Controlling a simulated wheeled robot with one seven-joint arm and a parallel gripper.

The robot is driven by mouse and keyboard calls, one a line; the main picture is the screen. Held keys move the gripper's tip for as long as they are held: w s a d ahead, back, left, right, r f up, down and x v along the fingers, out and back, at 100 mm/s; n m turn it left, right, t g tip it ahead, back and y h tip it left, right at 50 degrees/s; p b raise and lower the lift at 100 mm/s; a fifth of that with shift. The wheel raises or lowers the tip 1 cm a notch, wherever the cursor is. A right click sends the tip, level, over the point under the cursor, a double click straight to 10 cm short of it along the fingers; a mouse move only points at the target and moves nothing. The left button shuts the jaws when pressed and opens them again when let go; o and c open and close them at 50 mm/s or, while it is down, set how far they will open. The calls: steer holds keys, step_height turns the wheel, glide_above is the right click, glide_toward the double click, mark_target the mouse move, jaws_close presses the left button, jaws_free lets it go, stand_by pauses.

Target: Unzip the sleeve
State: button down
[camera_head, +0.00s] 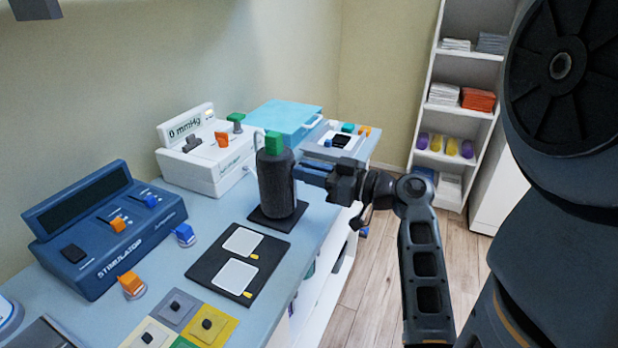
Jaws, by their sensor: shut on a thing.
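The dark grey sleeve (276,188) stands upright like a cylinder on a black square base (268,218) near the counter's right edge. A green block (274,143) shows at its top. My gripper (299,171) reaches in level from the right, and its fingertips are at the upper right side of the sleeve. It is shut on a small part there, apparently the zip pull. The fingers hide that part, and I cannot make out the zip line or how far it is open.
A blue stimulator (105,235) and a white pressure unit (207,158) stand along the wall. A black mat with two white pads (212,257) lies in front of the sleeve. A light blue box (283,118) stands behind. Open floor (375,275) lies right of the counter.

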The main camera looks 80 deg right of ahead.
steer(key=c, duration=1.1)
jaws_free()
steer(key=b+v, duration=0.2)
steer(key=v, duration=0.5)
steer(key=shift+s+a, duration=0.15)
steer(key=shift+s, duration=0.25)
